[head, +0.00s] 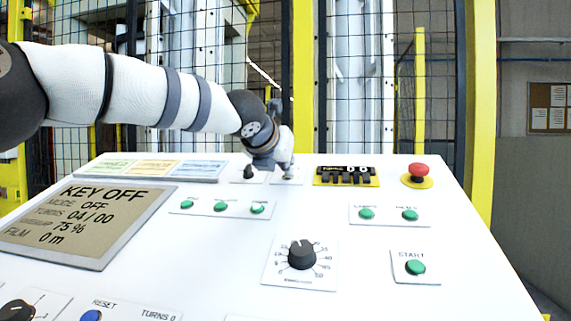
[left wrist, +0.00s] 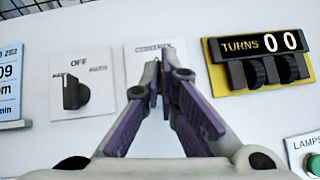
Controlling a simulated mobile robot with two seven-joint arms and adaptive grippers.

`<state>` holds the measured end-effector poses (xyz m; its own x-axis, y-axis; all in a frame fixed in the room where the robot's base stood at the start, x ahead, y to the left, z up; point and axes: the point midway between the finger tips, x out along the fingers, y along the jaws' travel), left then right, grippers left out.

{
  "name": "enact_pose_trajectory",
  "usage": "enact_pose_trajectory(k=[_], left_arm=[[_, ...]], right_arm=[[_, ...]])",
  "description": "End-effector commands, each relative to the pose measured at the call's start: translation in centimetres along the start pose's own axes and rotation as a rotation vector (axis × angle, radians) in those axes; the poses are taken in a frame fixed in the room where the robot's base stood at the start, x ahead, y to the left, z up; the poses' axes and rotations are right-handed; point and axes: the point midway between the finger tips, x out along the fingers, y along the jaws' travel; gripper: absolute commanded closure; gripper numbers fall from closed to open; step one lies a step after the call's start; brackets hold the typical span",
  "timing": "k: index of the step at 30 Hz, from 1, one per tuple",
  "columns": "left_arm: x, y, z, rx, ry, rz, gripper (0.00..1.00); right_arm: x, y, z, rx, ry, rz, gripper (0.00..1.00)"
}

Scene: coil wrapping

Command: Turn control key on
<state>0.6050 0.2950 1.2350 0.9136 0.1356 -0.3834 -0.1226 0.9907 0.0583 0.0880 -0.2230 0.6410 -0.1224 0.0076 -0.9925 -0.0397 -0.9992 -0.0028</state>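The control key's white plate (left wrist: 131,62) is on the panel between the OFF/AUTO selector and the turns counter, its label partly covered. My left gripper (head: 285,165) is down at this plate in the head view. In the left wrist view its purple fingers (left wrist: 160,82) come together in front of the plate, with a narrow dark piece between the tips. This appears to be the key, mostly hidden by the fingers. The display screen (head: 87,222) reads KEY OFF, mode OFF, turns 04/00. My right gripper is not in view.
A black selector knob (left wrist: 75,93) is left of the fingers. The turns counter (left wrist: 262,58) is close on the right. A red emergency button (head: 418,170), a black dial (head: 301,255) and a green start button (head: 415,267) are farther off. Mesh fencing stands behind the panel.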

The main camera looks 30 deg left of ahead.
Motion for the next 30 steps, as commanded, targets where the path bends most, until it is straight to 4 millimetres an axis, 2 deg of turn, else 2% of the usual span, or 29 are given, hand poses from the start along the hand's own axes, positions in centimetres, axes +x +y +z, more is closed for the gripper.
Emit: enact_pose_trajectory(k=[8,18,30], left_arm=[[0.4,0.4,-0.4,0.166,0.006,-0.172,1.0],[0.8,0.6,-0.6,0.394,0.011,-0.387,1.0],[0.7,0.6,-0.3,0.592,0.009,-0.567,1.0]], right_arm=[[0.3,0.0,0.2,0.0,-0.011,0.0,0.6],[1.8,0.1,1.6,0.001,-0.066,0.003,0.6],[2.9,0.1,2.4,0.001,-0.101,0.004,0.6]])
